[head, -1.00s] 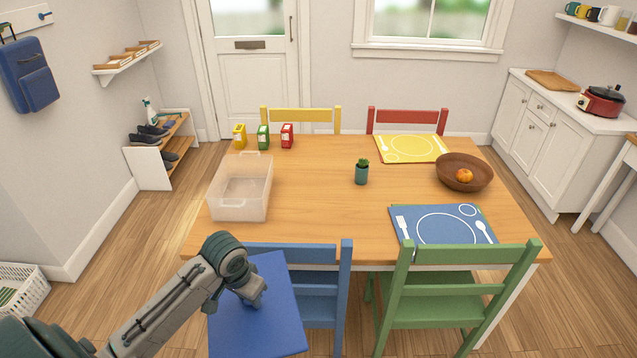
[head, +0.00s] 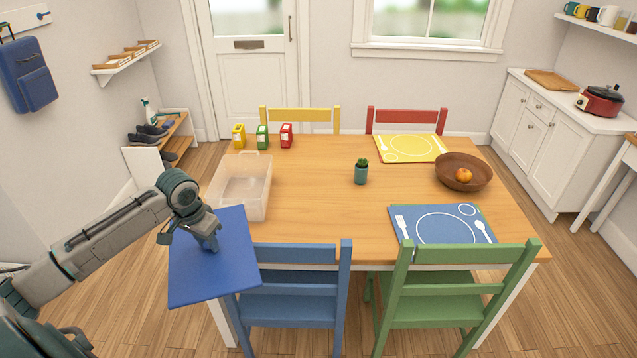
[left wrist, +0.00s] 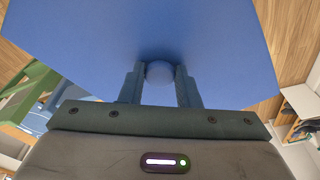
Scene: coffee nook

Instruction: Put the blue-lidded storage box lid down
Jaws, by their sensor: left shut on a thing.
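The blue lid (head: 210,272) is a flat square panel held in the air at the table's front left corner, in front of the open box. My left gripper (head: 211,243) is shut on the lid's knob. In the left wrist view the lid (left wrist: 150,30) fills the top, and its round knob (left wrist: 160,72) sits between the two fingers of the gripper (left wrist: 160,88). The clear storage box (head: 247,190) stands uncovered and looks empty on the table's left side. My right gripper is not in view.
The wooden table (head: 310,205) has free room in its middle. A small potted plant (head: 361,173), a brown bowl (head: 463,172) and a blue placemat (head: 445,226) stand to the right. Three small cartons (head: 263,137) are behind the box. A blue chair (head: 300,300) is right beside the lid.

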